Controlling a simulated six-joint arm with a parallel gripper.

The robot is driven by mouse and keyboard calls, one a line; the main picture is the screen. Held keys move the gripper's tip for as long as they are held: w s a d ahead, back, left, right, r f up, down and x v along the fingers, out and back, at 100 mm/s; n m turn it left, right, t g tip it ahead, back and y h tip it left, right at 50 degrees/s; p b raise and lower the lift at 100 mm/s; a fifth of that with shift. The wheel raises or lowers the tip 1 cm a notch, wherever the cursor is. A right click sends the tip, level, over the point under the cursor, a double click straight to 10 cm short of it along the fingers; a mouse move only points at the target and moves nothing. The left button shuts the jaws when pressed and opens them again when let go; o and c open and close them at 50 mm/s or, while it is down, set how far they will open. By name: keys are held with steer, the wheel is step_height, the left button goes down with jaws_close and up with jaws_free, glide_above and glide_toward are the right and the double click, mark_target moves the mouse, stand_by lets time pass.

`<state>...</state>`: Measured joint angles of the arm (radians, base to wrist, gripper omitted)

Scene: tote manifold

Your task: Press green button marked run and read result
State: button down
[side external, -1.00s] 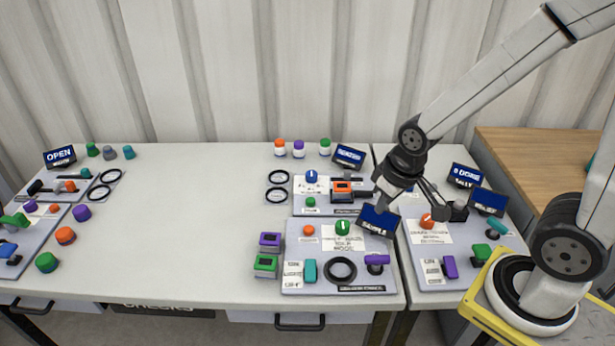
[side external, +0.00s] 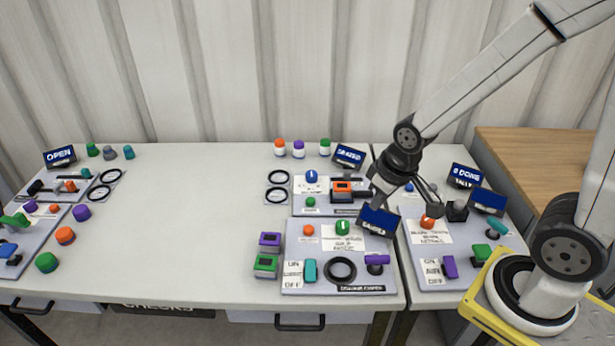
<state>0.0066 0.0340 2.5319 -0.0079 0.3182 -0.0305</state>
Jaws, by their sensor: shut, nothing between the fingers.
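Small green buttons and caps show on several panels, and their labels are too small to read, so I cannot tell which is marked run. One green button (side external: 311,202) is on the rear middle panel (side external: 325,208). A green knob (side external: 342,228) is on the front middle panel (side external: 300,250). A green cap (side external: 481,251) is on the right panel (side external: 410,270). My gripper (side external: 431,191) is shut and empty, above the gap between the middle and right panels. Its fingertips are small here, and I cannot tell whether they touch anything. A blue screen (side external: 378,220) stands below it.
Other blue screens stand at the right (side external: 487,201) and back (side external: 348,156). A purple-topped block (side external: 270,242) and a green-topped block (side external: 265,266) sit beside the front middle panel. More panels with knobs lie at far left. The table (side external: 190,220) is clear in its middle.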

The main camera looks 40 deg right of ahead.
steer(key=w+d+f+n+t, duration=0.2)
steer(key=w, duration=0.5)
steer(key=w+d+f+n+t, duration=0.1)
steer(key=w+n, duration=0.1)
steer(key=w, duration=0.5)
steer(key=n+t, duration=0.3)
steer(key=n, duration=0.1)
glide_above(313, 201)
step_height(313, 201, down, 5)
steer(key=shift+r, duration=0.15)
steer(key=shift+f, duration=4.4)
steer(key=shift+f, duration=0.9)
steer(key=shift+r, duration=0.9)
